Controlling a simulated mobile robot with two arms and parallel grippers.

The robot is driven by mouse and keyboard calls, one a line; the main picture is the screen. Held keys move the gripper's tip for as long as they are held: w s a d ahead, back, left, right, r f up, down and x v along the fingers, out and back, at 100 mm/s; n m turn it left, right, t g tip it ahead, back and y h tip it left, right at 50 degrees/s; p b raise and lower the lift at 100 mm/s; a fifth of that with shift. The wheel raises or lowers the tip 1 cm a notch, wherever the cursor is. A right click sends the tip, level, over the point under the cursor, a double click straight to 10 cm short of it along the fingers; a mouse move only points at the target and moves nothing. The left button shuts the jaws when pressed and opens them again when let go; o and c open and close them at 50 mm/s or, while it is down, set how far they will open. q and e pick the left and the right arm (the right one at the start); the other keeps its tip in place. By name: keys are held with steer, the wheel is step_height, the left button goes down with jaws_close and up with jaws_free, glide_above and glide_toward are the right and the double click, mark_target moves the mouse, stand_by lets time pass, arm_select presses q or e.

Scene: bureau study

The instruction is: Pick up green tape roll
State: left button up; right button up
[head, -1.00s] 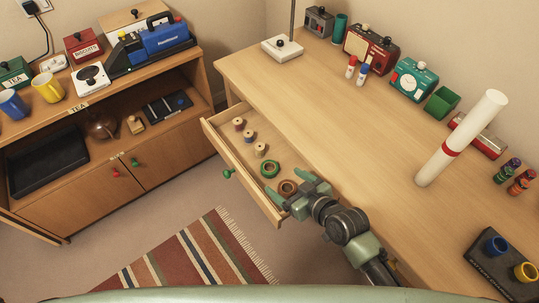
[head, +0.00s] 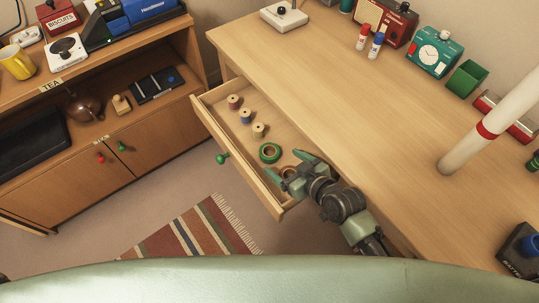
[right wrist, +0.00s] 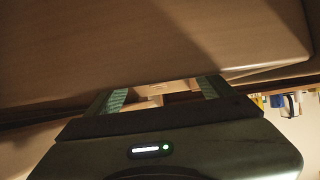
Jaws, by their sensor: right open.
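The green tape roll (head: 270,160) lies flat in the open desk drawer (head: 205,118), in the middle of the head view. A brown tape roll (head: 287,169) lies just right of it, partly hidden by my right gripper (head: 290,169). The right gripper is open and empty. Its fingers point left over the drawer's near right part, above the brown roll and short of the green one. In the right wrist view, the two green fingers (right wrist: 163,93) stand apart; I cannot make out the green roll there. My left gripper is in neither view.
Several thread spools (head: 245,116) lie farther back in the drawer. The drawer front with its green knob (head: 222,158) borders it on the left. The desk top (head: 340,110) overhangs on the right, with a white tube (head: 500,120) standing on it. A cabinet (head: 90,190) stands left.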

mark_target(266, 149)
steer(key=x, duration=0.7)
steer(key=shift+w+r, duration=0.2)
steer(key=c, duration=1.4)
steer(key=shift+c, duration=0.2)
steer(key=shift+r, duration=0.1)
